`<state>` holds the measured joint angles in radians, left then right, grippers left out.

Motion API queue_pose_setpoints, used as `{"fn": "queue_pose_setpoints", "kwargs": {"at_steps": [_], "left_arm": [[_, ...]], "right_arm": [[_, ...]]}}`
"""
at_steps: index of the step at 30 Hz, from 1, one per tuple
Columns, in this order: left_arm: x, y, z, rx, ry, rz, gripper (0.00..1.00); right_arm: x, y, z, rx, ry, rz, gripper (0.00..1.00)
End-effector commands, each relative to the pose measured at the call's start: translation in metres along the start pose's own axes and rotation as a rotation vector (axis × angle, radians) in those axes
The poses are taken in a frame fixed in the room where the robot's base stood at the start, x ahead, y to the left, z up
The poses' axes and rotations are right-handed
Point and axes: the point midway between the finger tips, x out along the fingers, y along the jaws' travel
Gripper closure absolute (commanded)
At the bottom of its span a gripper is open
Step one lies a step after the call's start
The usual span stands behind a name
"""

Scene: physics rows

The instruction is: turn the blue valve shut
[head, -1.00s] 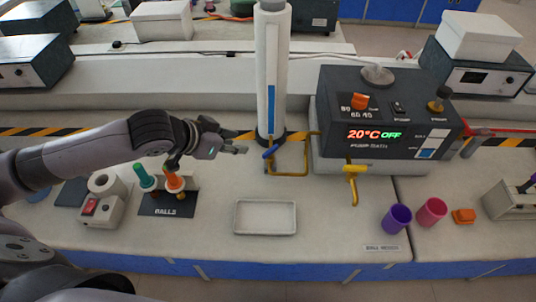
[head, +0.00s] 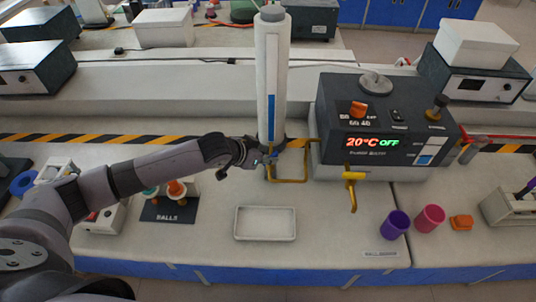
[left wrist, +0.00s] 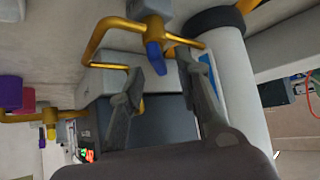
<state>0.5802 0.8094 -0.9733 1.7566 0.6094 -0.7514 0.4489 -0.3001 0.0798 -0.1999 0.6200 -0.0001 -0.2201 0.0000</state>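The blue valve (left wrist: 154,54) is a small blue lever on the yellow pipe, at the foot of the white column. In the head view the lever is mostly hidden by my left gripper (head: 264,157), which is beside it. In the left wrist view the two fingers of my left gripper (left wrist: 165,68) are apart, with the blue lever showing between their tips. I cannot tell whether either finger touches it. My right gripper is in neither view.
The white column (head: 271,80) stands right behind the valve. The yellow pipe (head: 291,181) bends toward the dark water bath (head: 380,115), which reads 20°C OFF. A yellow tap (head: 353,176) is at its front. An empty white tray (head: 265,223) lies in front.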

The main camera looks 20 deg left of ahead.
Motion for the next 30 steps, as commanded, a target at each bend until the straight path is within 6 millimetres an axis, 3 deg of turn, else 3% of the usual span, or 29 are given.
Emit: {"fn": "queue_pose_setpoints", "kwargs": {"at_steps": [6, 14, 28, 30], "left_arm": [[0.015, 0.001, 0.0, 0.002, 0.0, 0.0, 0.69], [0.015, 0.001, 0.0, 0.002, 0.0, 0.0, 0.69], [0.015, 0.0, 0.0, 0.001, 0.0, 0.001, 0.99], [0.015, 0.001, 0.0, 0.001, 0.0, 0.001, 1.0]], "right_arm": [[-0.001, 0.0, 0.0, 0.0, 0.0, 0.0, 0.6], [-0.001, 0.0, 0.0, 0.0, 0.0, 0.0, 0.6], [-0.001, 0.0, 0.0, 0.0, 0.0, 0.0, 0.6], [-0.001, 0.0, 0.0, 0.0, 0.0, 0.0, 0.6]]}}
